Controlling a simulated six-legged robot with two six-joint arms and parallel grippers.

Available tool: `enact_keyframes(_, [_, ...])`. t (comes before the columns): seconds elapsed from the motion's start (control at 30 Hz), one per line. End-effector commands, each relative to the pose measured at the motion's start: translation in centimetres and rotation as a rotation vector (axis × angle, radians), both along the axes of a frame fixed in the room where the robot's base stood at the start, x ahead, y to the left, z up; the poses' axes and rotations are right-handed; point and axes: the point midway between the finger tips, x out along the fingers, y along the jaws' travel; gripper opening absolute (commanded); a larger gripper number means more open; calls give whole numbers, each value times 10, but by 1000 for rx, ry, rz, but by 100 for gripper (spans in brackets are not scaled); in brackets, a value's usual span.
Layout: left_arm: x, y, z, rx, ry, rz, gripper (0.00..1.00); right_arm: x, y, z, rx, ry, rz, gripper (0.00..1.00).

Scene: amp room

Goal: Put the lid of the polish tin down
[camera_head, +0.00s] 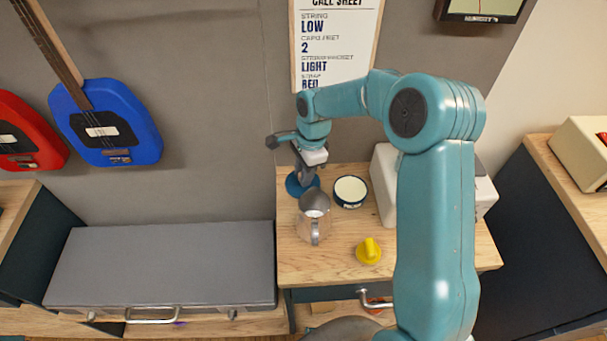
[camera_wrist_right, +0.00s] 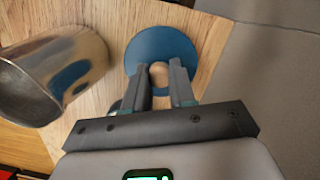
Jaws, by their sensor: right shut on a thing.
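The lid, a blue disc with a pale knob, shows in the head view (camera_head: 297,186) at the back left corner of the wooden table. It also shows in the wrist view (camera_wrist_right: 180,47). My right gripper (camera_head: 306,176) points down over it, and its fingers (camera_wrist_right: 160,78) are shut on the knob. The lid looks level and low over the table; I cannot tell whether it touches the wood. The open polish tin (camera_head: 350,204), dark-sided with a pale inside, stands to the right of the lid. My left gripper is not in view.
A metal mug (camera_head: 312,226) stands just in front of the lid and shows large in the wrist view (camera_wrist_right: 50,80). A yellow object (camera_head: 368,251) lies nearer the front. A pale box (camera_head: 383,180) stands to the right of the tin. The grey wall is close behind.

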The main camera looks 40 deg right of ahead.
Motion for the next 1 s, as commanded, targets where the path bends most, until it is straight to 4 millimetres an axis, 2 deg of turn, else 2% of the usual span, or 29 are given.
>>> enact_keyframes(0.1, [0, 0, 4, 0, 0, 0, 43, 0, 0, -17, 0, 2, 0, 0])
enact_keyframes(0.47, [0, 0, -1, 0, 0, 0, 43, 0, 0, -24, 0, -1, 0, 0])
enact_keyframes(0.5, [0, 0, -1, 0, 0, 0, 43, 0, 0, -24, 0, -1, 0, 28])
enact_keyframes(0.57, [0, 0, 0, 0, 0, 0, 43, 0, 0, -23, 0, -1, 0, 47])
enact_keyframes(0.6, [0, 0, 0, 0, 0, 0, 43, 0, 0, -23, 0, -1, 0, 50])
enact_keyframes(0.83, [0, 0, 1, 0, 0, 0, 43, 0, 0, -22, 0, -1, 0, 50])
enact_keyframes(0.93, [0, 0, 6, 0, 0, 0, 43, 0, 0, -16, 0, -1, -1, 50])
enact_keyframes(1.0, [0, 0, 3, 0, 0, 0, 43, 1, -1, -10, -2, -4, -2, 50])
